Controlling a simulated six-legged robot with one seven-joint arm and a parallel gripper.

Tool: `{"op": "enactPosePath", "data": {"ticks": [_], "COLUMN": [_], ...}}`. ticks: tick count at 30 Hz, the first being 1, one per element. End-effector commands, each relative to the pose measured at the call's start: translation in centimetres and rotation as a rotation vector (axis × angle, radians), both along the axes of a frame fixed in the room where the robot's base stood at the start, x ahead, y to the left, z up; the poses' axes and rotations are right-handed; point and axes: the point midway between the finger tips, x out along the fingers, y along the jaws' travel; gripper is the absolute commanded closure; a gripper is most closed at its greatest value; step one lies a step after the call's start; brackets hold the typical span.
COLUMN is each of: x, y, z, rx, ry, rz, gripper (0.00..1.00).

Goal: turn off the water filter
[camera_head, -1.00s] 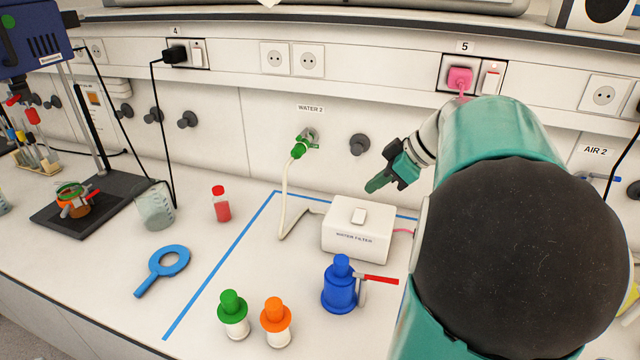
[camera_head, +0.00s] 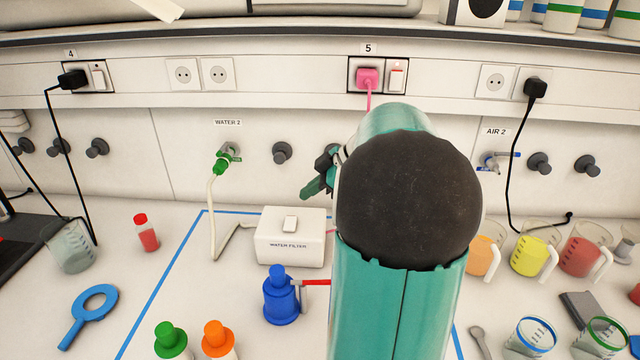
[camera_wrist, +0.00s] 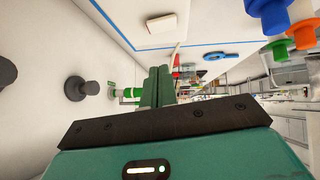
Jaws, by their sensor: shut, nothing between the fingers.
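A pink plug (camera_head: 367,78) sits in outlet 5, beside a white wall switch (camera_head: 396,80). Its pink cord passes behind my arm.
A green-handled WATER 2 tap (camera_head: 225,159) feeds a pale hose to the bench. A blue bottle with a red lever (camera_head: 281,297) stands before the filter. Green-capped (camera_head: 171,341) and orange-capped bottles (camera_head: 216,341) stand front left; coloured beakers (camera_head: 528,255) stand right.

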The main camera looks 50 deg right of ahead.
Motion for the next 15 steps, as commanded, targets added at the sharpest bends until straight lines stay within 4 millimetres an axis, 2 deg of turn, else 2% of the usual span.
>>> {"op": "enactPosePath", "data": {"ticks": [6, 9, 15], "x": [2.7, 2.9, 3.1], "y": [1.6, 1.4, 1.1], "z": [-3.1, -4.9, -6.7], "rx": [0.001, 0.003, 0.001], "ry": [0.0, 0.002, -0.001], "rz": [0.003, -0.001, -0.001], "gripper": [1.0, 1.0, 1.0]}}
